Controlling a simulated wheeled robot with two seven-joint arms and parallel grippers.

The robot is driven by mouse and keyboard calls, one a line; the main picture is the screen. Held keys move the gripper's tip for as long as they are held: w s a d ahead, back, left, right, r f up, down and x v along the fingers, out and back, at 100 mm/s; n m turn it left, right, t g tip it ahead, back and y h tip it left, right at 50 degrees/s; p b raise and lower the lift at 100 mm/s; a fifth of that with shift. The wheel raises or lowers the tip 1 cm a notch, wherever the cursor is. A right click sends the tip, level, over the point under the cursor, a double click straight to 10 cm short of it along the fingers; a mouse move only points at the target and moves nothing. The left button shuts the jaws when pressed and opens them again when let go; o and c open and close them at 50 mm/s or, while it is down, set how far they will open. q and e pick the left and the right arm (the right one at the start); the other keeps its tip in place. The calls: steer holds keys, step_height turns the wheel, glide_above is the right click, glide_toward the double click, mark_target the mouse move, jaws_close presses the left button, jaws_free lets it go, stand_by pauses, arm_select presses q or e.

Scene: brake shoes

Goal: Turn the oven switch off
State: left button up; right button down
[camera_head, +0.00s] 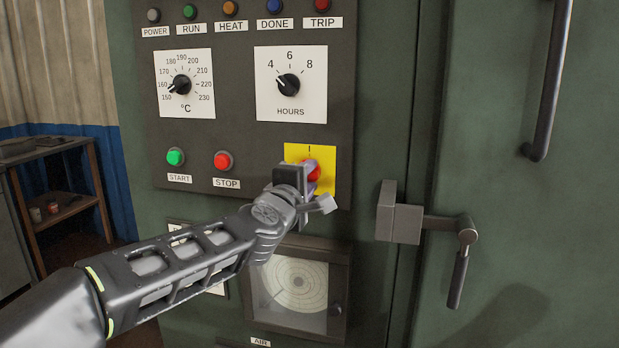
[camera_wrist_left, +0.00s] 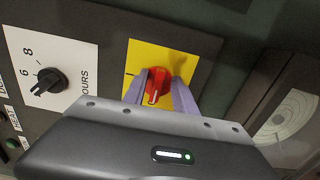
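The oven switch is a red rotary knob (camera_head: 313,170) on a yellow plate (camera_head: 294,152) with an "I" mark at its top, at the lower right of the control panel. My left gripper (camera_head: 304,184) is at the switch and hides part of it and of the plate. In the left wrist view the red knob (camera_wrist_left: 156,82) is between the two fingers (camera_wrist_left: 160,92), one on each side. A white mark shows on the knob. I cannot tell whether the fingers press on it. My right gripper is not in view.
The panel holds a temperature dial (camera_head: 181,86), an hours dial (camera_head: 289,85), a green start button (camera_head: 175,157) and a red stop button (camera_head: 222,161). A round chart recorder (camera_head: 297,285) is below. A door latch (camera_head: 400,212) sticks out at the right.

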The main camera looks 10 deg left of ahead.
arm_select(q)
steer(key=shift+a, duration=0.15)
steer(key=s, duration=0.7)
steer(key=shift+s, duration=0.2)
steer(key=shift+a, duration=0.15)
